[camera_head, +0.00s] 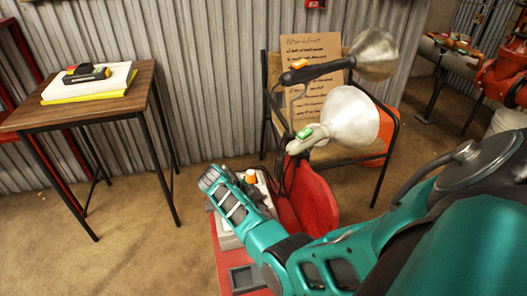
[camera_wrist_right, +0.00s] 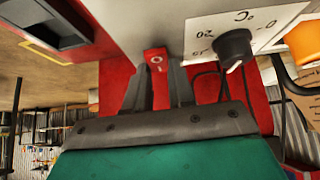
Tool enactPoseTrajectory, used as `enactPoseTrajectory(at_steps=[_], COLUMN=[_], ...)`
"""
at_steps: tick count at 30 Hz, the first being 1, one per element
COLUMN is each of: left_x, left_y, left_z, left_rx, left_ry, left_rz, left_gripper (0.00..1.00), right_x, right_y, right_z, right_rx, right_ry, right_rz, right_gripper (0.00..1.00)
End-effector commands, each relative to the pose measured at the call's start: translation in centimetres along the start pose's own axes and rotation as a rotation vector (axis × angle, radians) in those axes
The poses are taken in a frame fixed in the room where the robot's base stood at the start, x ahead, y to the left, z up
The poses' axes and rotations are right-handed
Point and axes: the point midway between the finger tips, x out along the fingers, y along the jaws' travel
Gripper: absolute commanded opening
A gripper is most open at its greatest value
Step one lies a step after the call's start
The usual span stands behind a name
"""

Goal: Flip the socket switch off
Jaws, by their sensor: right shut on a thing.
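In the right wrist view, the socket switch (camera_wrist_right: 156,60) is a small red rocker with white I and O marks, on the edge of a grey-white unit (camera_wrist_right: 110,18). My right gripper (camera_wrist_right: 159,72) is shut on it, one dark finger on each side. The fingers hide part of the switch. I cannot tell which way the rocker is tipped. In the head view, my teal right arm reaches in from the right over the unit, and its own hand hides the fingers and the switch. My left gripper is in neither view.
Beside the switch are a black dial (camera_wrist_right: 233,47) and an orange knob (camera_wrist_right: 303,42); the knob also shows in the head view (camera_head: 250,176). Two lamps (camera_head: 348,115) with metal shades stand near a chair. A wooden table (camera_head: 135,98) at left holds a yellow-black tool.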

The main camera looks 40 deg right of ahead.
Motion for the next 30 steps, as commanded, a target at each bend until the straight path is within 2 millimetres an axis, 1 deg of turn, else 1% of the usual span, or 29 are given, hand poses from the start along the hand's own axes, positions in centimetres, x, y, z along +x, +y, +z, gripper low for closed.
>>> enactPoseTrajectory(at_steps=[1, 2, 4, 6, 10, 16, 17, 18, 24, 30], left_x=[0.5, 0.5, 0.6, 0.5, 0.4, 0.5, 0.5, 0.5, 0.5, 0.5], left_y=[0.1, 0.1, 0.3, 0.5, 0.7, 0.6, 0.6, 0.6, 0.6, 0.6], left_z=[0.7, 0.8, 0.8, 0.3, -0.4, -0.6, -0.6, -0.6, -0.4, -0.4], left_rx=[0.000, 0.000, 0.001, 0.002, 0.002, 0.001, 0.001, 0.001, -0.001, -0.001], left_ry=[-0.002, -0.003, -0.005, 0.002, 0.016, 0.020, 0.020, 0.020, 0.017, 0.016], left_rz=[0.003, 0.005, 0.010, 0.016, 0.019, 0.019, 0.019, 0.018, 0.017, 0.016], left_gripper=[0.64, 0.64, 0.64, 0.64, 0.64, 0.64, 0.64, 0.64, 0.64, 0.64], right_x=[0.3, 0.3, 0.1, 0.0, -0.1, -0.1, -0.1, -0.1, -0.1, -0.2], right_y=[0.0, 0.0, 0.0, 0.0, 0.1, 0.1, 0.1, 0.1, 0.0, 0.0], right_z=[0.6, 0.6, 0.6, 0.6, 0.5, 0.5, 0.5, 0.5, 0.4, 0.4], right_rx=[-0.004, -0.005, -0.003, -0.002, -0.001, -0.001, -0.001, -0.001, 0.000, 0.001], right_ry=[0.046, 0.070, 0.114, 0.139, 0.152, 0.151, 0.151, 0.151, 0.150, 0.149], right_rz=[0.002, 0.002, 0.002, 0.001, 0.000, 0.000, 0.001, 0.000, 0.000, -0.001], right_gripper=[0.00, 0.00, 0.00, 0.00, 0.00, 0.00, 0.26, 0.30, 0.49, 0.49])
